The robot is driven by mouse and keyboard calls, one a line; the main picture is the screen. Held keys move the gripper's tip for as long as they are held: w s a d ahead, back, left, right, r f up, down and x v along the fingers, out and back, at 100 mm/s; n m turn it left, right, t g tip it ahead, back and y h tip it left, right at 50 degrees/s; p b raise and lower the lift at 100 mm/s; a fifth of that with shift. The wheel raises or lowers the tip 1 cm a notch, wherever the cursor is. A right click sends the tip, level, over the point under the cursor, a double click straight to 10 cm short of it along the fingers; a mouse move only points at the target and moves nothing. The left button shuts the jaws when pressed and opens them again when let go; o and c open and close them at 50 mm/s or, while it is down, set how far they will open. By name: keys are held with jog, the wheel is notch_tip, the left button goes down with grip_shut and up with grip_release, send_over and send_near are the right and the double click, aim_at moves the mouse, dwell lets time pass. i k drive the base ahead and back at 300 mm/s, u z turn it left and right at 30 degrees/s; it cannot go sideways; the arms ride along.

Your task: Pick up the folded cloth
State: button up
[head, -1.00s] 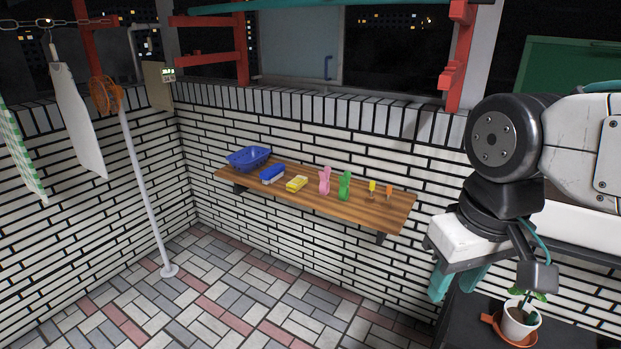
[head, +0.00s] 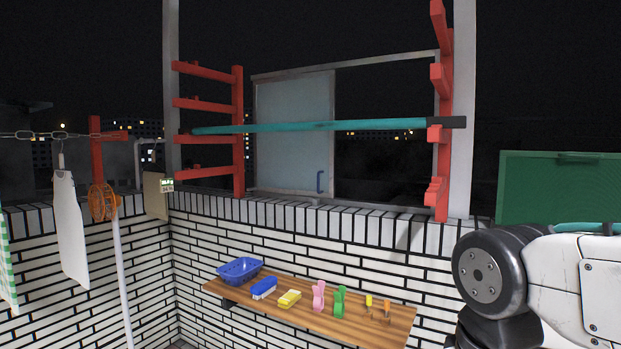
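No cloth that is clearly folded shows. On the wooden shelf (head: 340,322) lies a small yellow item (head: 289,298) with pale markings; I cannot tell whether it is a folded cloth or a sponge. A white sheet-like piece (head: 71,232) hangs from the chain at the left, and a green-and-white checked cloth (head: 7,262) hangs at the left edge, partly cut off. My gripper is below the picture; only my arm shows at the lower right, to the right of the shelf.
The shelf also holds a blue basket (head: 240,269), a blue brush (head: 264,288), a pink clip (head: 318,295), a green clip (head: 340,300) and small yellow and orange items. Red brackets (head: 238,130) carry a teal pole (head: 320,126) above the brick wall. A green panel (head: 556,188) stands at the right.

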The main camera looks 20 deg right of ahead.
aim_at(289, 300)
jog(key=u, duration=0.7)
jog(key=i, duration=2.65)
jog(key=z, duration=0.55)
